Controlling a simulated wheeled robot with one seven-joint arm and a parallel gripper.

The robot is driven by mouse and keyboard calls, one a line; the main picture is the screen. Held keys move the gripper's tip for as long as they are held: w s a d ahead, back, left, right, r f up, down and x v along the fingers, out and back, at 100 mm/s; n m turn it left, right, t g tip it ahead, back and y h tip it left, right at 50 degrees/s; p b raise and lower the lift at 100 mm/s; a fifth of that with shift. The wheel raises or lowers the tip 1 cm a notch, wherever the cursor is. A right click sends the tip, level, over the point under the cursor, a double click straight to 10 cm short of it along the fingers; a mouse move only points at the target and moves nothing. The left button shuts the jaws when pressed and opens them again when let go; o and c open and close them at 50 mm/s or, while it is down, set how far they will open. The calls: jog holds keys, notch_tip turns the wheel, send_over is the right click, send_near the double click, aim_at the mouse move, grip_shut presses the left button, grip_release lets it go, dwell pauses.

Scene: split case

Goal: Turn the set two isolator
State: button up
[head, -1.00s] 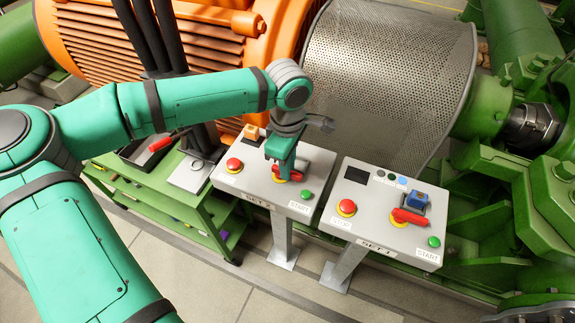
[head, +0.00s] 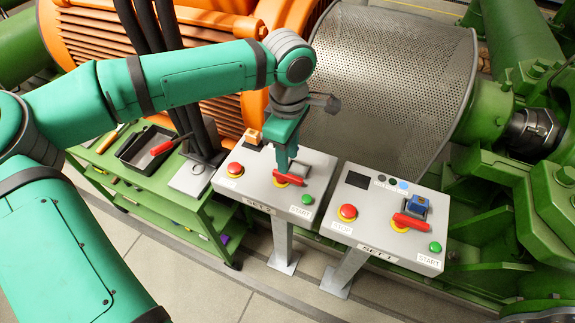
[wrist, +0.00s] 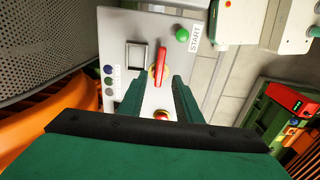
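The set two panel (head: 322,163) is the left of two grey sloped panels in the head view. Its isolator is a red handle (head: 290,181) on a yellow round base, and it also shows in the wrist view (wrist: 161,62), lengthwise between the finger lines. My gripper (head: 284,168) is above the handle, pointing down. In the wrist view its two green fingers (wrist: 158,82) stand apart with the handle between or just past their tips. I cannot tell whether they touch it. The fingers partly hide the handle in the head view.
The set one panel (head: 375,238) stands to the right, with a similar red handle (head: 410,221) and blue block. A perforated guard (head: 390,80) rises behind. A green cart (head: 190,205) is left.

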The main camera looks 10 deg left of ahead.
notch_tip(320, 180, up, 5)
jog(key=shift+f, duration=0.2)
dwell(0.5)
